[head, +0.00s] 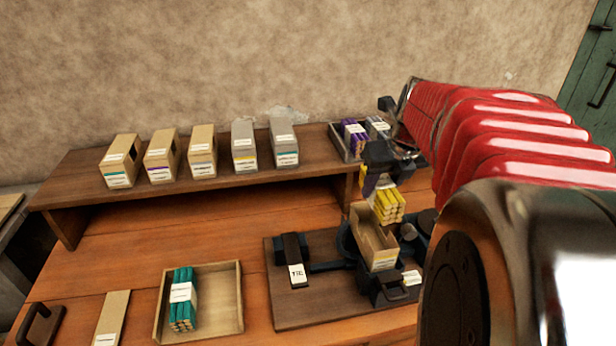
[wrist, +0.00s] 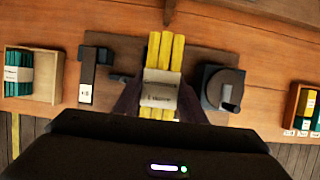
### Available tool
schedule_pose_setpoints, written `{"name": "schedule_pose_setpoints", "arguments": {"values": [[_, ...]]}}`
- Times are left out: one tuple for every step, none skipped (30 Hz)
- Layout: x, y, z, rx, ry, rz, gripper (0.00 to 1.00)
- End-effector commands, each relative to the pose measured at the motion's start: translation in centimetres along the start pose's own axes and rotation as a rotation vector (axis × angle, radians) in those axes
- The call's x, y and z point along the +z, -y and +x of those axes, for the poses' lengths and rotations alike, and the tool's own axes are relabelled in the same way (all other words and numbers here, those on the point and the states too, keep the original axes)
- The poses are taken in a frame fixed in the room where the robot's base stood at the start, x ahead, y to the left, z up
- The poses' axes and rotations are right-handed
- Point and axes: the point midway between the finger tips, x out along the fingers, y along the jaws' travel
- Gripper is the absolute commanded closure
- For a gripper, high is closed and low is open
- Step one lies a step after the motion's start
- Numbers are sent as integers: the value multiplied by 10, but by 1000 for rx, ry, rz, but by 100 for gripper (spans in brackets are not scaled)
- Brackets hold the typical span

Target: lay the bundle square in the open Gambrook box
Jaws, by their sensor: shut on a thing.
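A bundle of yellow sticks (head: 389,209) with a pale paper band is held in my gripper (head: 379,178). In the wrist view the yellow bundle (wrist: 164,55) points away from me, with the jaws of my gripper (wrist: 160,104) shut on its two sides. An open tan box (head: 381,254) with a yellow-striped label stands in the dark fixture on the board. The bundle is just above the box's far end, and its near end shows over the rim. I cannot read the box's name. In the wrist view the bundle and my gripper hide the box.
The dark board (head: 300,313) also bears a black block with a white tag (head: 298,275). A wooden tray (head: 230,315) with a teal bundle (head: 183,295) is left of it. Several closed boxes (head: 202,150) stand on the shelf. A tray with a purple bundle (head: 354,138) is behind my gripper.

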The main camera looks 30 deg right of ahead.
Motion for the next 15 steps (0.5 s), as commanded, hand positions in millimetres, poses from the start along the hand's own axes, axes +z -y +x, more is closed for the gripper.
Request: {"name": "schedule_pose_setpoints", "arguments": {"values": [[-4, 0, 8, 1, -3, 1, 95], [-6, 0, 13, 1, -3, 1, 95], [-8, 0, 19, 1, -3, 2, 95], [-11, 0, 24, 2, -4, 2, 95], [-12, 0, 28, 1, -3, 2, 95], [-15, 0, 33, 1, -3, 2, 95], [-16, 0, 37, 1, -3, 2, 95], [-17, 0, 39, 0, -2, 1, 95], [-17, 0, 41, 0, -1, 1, 95], [-18, 0, 42, 0, -1, 1, 95], [-18, 0, 43, -1, 0, 1, 95], [-18, 1, 43, -1, 0, 1, 95], [-18, 1, 43, -1, 1, 1, 95], [-18, 1, 43, -1, 1, 1, 95], [-18, 1, 43, -1, 1, 1, 95]]}}
